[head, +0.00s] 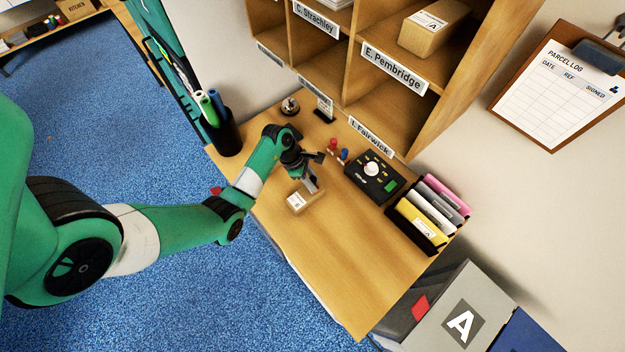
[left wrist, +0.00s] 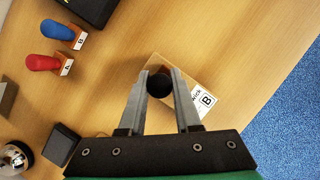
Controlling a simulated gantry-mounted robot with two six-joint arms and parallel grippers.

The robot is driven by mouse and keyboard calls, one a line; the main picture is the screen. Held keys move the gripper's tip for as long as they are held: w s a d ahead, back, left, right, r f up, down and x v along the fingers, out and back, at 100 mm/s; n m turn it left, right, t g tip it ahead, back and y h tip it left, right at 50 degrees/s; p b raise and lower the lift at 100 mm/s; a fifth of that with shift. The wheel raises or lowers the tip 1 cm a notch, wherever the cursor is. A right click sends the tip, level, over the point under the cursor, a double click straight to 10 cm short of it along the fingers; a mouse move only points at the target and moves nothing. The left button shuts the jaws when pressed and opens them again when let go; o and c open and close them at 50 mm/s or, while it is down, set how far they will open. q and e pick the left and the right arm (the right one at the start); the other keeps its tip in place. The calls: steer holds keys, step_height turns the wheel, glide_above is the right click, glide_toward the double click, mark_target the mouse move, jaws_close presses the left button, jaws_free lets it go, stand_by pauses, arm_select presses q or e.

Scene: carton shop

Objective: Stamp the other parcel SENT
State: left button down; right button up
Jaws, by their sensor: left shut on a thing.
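A small brown parcel (head: 303,205) lies on the wooden desk. In the left wrist view this parcel (left wrist: 180,75) shows a white label with "B". My left gripper (head: 312,180) is directly above it, pointing down. In the left wrist view the fingers of my left gripper (left wrist: 159,88) are shut on a stamp with a round black knob (left wrist: 158,85). The stamp's base is hidden under the knob, so I cannot tell whether it touches the parcel. Another brown parcel (head: 434,27), labelled "A", lies in an upper pigeonhole. My right gripper is out of view.
A red stamp (left wrist: 42,62) and a blue stamp (left wrist: 57,30) stand near a black device with a white dial (head: 372,170). A dark pad (left wrist: 61,145) and a bell (head: 290,105) are further back. The front desk is clear.

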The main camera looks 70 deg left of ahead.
arm_select(q)
steer(key=shift+r, duration=3.45)
